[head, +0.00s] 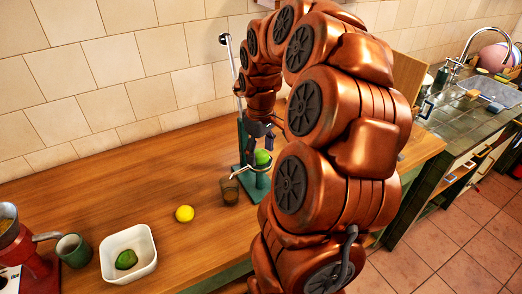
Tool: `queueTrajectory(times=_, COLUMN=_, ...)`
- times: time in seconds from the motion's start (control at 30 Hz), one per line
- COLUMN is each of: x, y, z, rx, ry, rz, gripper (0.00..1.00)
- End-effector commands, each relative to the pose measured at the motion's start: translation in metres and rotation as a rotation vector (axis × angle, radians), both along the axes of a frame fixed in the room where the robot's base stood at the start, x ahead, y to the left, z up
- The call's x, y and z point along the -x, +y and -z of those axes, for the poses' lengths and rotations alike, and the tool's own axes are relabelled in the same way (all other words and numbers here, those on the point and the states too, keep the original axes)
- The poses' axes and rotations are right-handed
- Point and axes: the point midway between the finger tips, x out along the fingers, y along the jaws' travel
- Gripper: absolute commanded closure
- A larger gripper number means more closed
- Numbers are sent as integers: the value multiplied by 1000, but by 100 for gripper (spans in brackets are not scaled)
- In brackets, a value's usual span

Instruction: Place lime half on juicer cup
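A bright green lime half (262,157) is at the juicer, directly under my gripper. The juicer (257,182) is a green stand with a tall post and a metal lever on the wooden counter. Its pale cup rim shows just below the lime half; I cannot tell whether the two touch. My gripper (262,148) points down at the lime half, with its fingertips close to or touching it. The fingers are small and partly hidden, so whether they are closed on the lime half is unclear.
A brown glass (229,191) stands just left of the juicer's base. A lemon (184,214) lies on the counter. A white bowl (146,270) holds a dark green fruit. The sink is far right.

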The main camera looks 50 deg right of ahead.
Motion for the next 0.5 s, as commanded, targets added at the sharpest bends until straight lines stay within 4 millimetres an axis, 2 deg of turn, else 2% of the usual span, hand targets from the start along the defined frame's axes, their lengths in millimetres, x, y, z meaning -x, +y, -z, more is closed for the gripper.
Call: queueTrajectory(times=0.5, x=0, y=0, z=-6, rx=1, ry=-1, rz=0, gripper=20)
